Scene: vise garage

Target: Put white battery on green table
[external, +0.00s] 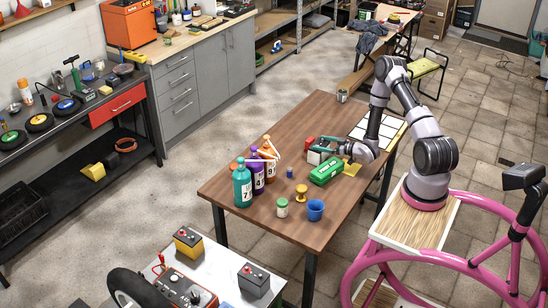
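My gripper (328,148) is low over the brown wooden table, pointing left. It is beside or around a small red, white and green block (315,157); I cannot tell if its fingers are open or shut, or whether the block is the white battery. A green box with white marks (326,171) lies just in front of it. No plainly white battery shows. A small folding table or stool with a yellow-green top (426,66) stands at the back right.
The wooden table (245,180) holds bottles (243,186), a blue cup (315,210), a yellow spool-like piece (300,192) and a white grid panel (378,132). Its far left part is clear. A pink tubular frame (465,257) stands at the right.

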